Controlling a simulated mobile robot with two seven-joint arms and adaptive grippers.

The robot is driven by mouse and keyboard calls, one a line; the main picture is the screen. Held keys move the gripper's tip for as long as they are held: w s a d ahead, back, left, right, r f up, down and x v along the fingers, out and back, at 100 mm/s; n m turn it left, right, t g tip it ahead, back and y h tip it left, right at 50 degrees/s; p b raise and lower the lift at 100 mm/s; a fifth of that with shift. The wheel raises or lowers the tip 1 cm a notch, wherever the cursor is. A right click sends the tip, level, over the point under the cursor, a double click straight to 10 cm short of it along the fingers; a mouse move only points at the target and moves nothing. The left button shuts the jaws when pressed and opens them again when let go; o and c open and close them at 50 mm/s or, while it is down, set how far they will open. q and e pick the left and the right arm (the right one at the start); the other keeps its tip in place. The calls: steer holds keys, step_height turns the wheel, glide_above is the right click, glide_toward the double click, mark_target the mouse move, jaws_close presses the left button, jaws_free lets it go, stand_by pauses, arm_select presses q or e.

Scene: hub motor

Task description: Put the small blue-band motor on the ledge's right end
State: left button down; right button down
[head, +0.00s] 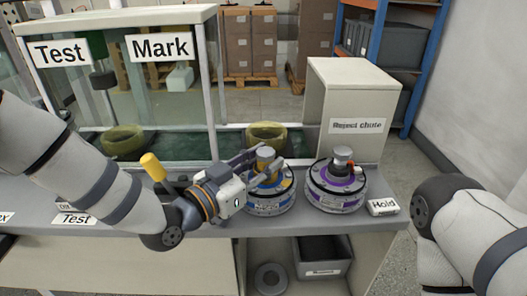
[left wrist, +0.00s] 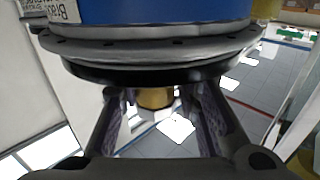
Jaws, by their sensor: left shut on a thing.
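The blue-band motor (head: 268,204) is a short round drum with a blue and yellow top and a brass-coloured shaft. It is at the front of the grey ledge (head: 225,228), left of a purple-band motor. My left gripper (head: 262,160) reaches in from the left and is shut on its shaft. In the left wrist view the blue band (left wrist: 160,12) and metal flange fill the top, with the brass shaft (left wrist: 155,97) between the fingers. I cannot tell whether the motor touches the ledge. My right gripper is out of view; only my right arm shows.
The purple-band motor (head: 336,190) stands close on the right. A "Reject chute" box (head: 345,95) rises behind. A glass-sided "Test"/"Mark" booth (head: 130,20) stands behind left. A dark bin (head: 322,257) sits below.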

arm_select(q)
steer(key=shift+r, duration=0.3)
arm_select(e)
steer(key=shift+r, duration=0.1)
arm_select(q)
steer(key=shift+f, duration=0.15)
steer(key=c, duration=1.2)
jaws_free()
steer(key=shift+s+f, duration=0.1)
steer(key=shift+f, duration=0.05)
steer(key=shift+s+a, duration=0.1)
steer(key=shift+a, duration=0.05)
steer(key=p+v, duration=0.1)
steer(key=v, duration=1)
steer(key=shift+s+a, duration=0.15)
steer(key=shift+s, duration=0.15)
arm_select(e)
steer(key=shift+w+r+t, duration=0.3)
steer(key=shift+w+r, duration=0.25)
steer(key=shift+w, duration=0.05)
